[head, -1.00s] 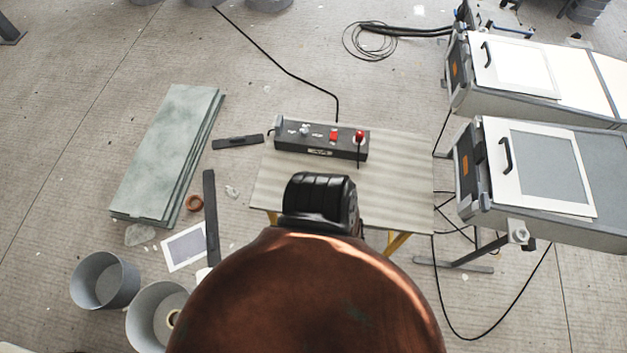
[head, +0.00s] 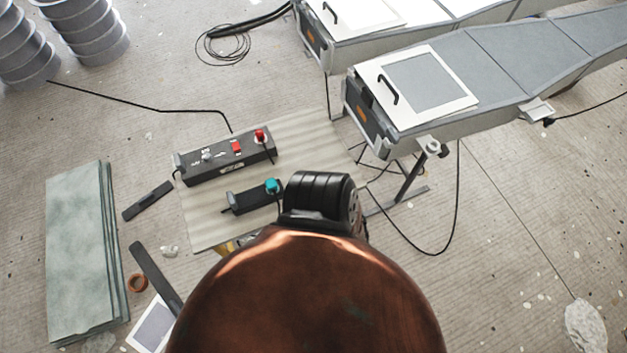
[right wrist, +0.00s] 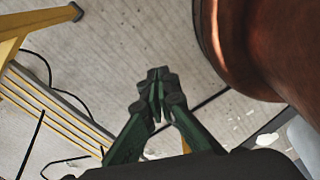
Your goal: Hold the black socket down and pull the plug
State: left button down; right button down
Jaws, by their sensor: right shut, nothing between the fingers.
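A small black socket (head: 250,201) lies on the pale ribbed table top (head: 308,130) in the head view. A teal plug (head: 272,186) sits at its right end, seemingly plugged in. Part of the socket's right side is close to my own black and copper body part, which covers the table's near side. My right gripper (right wrist: 157,82) shows only in the right wrist view. Its green fingers are shut and empty, over the floor beside a yellow table frame. Neither socket nor plug is in that view. My left gripper is not in view.
A longer black box (head: 228,163) with a red switch and a red knob (head: 260,135) lies behind the socket. A grey duct unit with a white-framed panel (head: 415,88) stands right of the table. Cables run over the floor. Green boards (head: 80,250) lie at left.

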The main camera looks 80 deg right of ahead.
aim_at(272, 185)
jog(key=z, duration=1.9)
